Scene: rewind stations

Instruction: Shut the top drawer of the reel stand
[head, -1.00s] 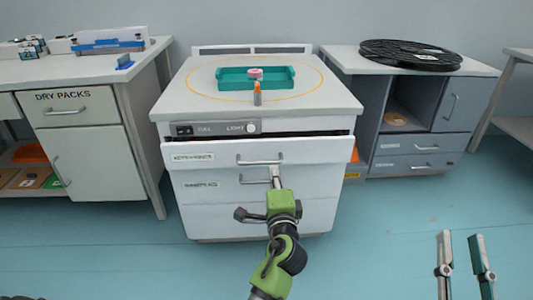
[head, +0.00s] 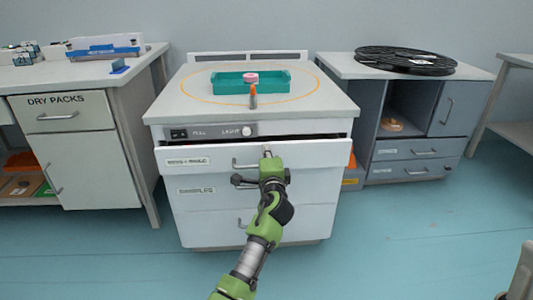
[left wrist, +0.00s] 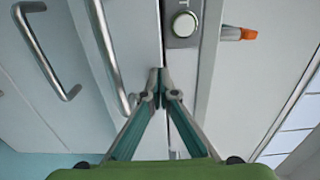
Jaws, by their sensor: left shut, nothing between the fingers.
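The white reel stand (head: 325,190) faces me, with its top drawer (head: 315,155) standing a little out and a dark gap above its front. Its bar handle also shows in the left wrist view (left wrist: 108,60). My left gripper (head: 267,152) is shut and empty, against or just in front of the top drawer's front, at the handle's right part, which it partly hides. In the left wrist view its closed fingertips (left wrist: 160,78) are at the drawer front's upper edge, beside the handle, not around it. Exact contact is unclear. Only a grey piece of my right arm shows at the lower right edge.
On the stand's top are a teal tray (head: 228,80) with a pink roll (head: 250,77) and an orange-tipped item (head: 253,97). A Dry Packs cabinet (head: 85,160) stands left, a grey cabinet (head: 400,170) with a black reel (head: 405,60) right. Floor between is clear.

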